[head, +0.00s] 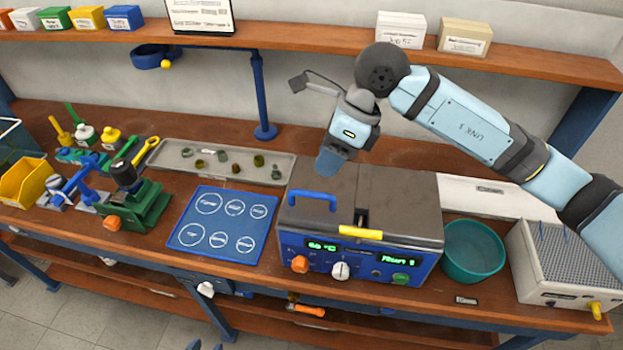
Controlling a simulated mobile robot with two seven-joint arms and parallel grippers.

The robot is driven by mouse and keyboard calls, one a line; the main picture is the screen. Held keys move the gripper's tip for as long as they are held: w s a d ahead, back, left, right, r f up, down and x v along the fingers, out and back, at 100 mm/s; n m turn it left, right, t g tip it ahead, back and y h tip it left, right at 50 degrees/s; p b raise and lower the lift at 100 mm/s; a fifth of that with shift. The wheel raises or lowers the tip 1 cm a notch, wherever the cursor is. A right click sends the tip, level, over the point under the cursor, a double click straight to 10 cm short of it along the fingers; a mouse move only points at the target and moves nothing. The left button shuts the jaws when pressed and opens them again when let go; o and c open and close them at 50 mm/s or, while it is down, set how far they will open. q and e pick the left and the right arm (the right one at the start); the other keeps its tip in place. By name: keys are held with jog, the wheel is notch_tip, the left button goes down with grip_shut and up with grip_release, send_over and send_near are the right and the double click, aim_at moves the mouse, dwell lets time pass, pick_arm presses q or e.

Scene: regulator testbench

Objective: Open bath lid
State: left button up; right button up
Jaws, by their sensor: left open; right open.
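The bath (330,262) is a blue box with a green-lit display and knobs on its front. Its grey lid (400,205) lies flat and looks shut. A blue handle (312,196) stands at the lid's left part, and a yellow grip (361,232) sits at its front edge. A dark slot shows near the lid's middle. My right gripper (327,170) is open and points down over the lid's back left part, behind the blue handle. I cannot tell whether it touches the lid. Only the tips of my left gripper (205,346) show at the bottom edge, open and away from the bath.
A teal tub (473,251) and a white box with a ribbed top (565,262) stand to the right. A blue mat with circles (222,226) lies left of the bath. A tray of small parts (185,160) and a green vise (133,205) are further left. A shelf (300,45) runs above.

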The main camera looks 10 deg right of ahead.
aim_at(308, 192)
jog(key=p+x, duration=0.1)
jog(key=x, duration=0.5)
jog(key=shift+s+a, duration=0.1)
pick_arm(q)
jog(key=shift+w+r, duration=0.2)
jog(key=shift+r, duration=0.3)
jog(key=shift+w+r, duration=0.15)
jog(key=shift+r, duration=0.35)
pick_arm(e)
jog(key=shift+a+f, duration=0.25)
jog(key=shift+f, duration=0.4)
pick_arm(q)
jog(key=shift+f, duration=0.1)
pick_arm(e)
grip_shut()
